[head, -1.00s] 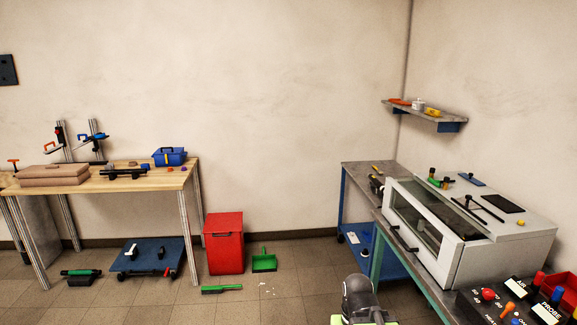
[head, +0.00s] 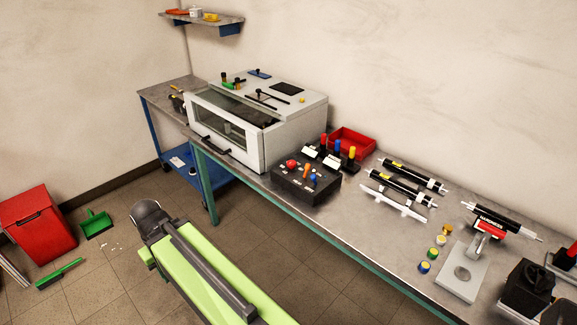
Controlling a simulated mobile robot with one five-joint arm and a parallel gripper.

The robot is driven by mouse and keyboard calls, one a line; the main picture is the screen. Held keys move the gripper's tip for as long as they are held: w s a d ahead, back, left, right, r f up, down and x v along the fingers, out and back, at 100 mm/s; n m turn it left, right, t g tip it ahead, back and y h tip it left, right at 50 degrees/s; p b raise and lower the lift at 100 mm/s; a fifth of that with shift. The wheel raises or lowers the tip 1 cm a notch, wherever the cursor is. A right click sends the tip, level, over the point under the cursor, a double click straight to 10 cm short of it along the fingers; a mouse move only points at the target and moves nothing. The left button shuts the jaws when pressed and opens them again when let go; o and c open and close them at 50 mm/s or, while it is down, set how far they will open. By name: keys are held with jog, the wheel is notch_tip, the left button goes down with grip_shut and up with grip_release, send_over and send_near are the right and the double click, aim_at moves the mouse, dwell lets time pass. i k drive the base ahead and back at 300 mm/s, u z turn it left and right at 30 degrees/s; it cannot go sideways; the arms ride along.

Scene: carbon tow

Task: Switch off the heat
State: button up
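A black control box (head: 306,187) stands on the long bench, just right of the white oven-like cabinet (head: 262,118). Its top carries a red round knob (head: 291,164), an orange lever or knob (head: 306,171) and a blue one (head: 313,180). The printed markings on the box are too small to read now, so I cannot tell which control is the heat or how it is set. My lime-green arm (head: 205,265) reaches up from the bottom, over the floor and apart from the bench. My gripper's fingers do not show.
Behind the box stand white label cards and upright red, blue and yellow handles (head: 337,149), with a red bin (head: 352,142) beyond. Black-and-white tubes (head: 400,188) lie to the right. Floor is open left of the bench, near a red waste bin (head: 39,225) and green dustpan (head: 97,223).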

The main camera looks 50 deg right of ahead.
aim_at(308, 166)
jog(key=u, duration=1.2)
jog(key=k, duration=0.5)
jog(key=z, duration=0.15)
